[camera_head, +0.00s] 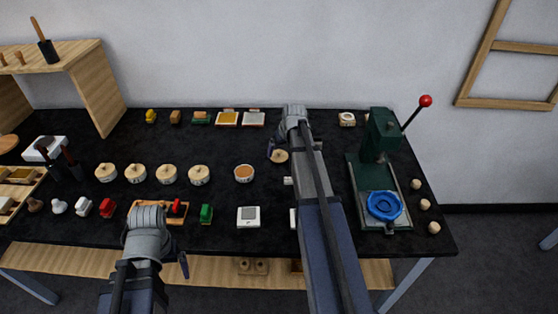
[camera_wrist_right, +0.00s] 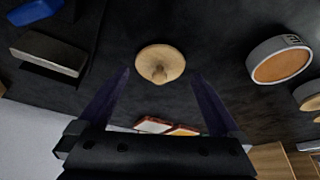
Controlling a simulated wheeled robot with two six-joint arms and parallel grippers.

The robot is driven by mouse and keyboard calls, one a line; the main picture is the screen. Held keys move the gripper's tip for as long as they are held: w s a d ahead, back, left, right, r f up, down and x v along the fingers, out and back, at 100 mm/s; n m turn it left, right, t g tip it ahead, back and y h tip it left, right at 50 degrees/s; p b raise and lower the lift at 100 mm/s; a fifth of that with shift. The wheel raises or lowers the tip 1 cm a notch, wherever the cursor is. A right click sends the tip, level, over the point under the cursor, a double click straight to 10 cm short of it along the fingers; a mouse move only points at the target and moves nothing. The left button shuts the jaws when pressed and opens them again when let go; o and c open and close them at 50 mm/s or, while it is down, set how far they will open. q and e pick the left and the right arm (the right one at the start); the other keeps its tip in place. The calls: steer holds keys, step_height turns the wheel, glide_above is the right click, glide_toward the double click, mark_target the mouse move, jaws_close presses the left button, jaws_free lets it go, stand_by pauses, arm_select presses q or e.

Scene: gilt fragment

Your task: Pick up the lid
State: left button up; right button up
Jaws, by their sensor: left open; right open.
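The lid (camera_head: 279,156) is a round pale wooden disc with a small knob, lying on the black table beyond the middle. In the right wrist view the lid (camera_wrist_right: 160,58) lies ahead of and between the two dark fingers, with a gap on each side. My right gripper (camera_wrist_right: 160,76) is open and empty; in the head view its arm hides most of it. My left gripper (camera_head: 183,264) hangs near the table's front edge, away from the lid, mostly hidden by its own wrist.
An open round tin (camera_head: 244,174) with orange contents stands left of the lid. Several tins with wooden lids (camera_head: 167,174) are further left. A green press (camera_head: 380,150) with a blue dish (camera_head: 384,205) stands at the right. A white scale (camera_head: 248,217) sits nearer the front.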

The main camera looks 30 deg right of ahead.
mark_target(279, 154)
steer(key=b+x, duration=0.1)
steer(key=x, duration=0.2)
steer(key=shift+b, duration=0.4)
arm_select(q)
step_height(279, 154, down, 3)
steer(key=shift+r, duration=0.2)
arm_select(e)
steer(key=shift+r, duration=0.1)
steer(key=shift+c, duration=0.5)
steer(key=c, duration=0.9)
arm_select(q)
steer(key=shift+r, duration=0.15)
arm_select(e)
steer(key=shift+r, duration=0.15)
steer(key=shift+c, duration=0.2)
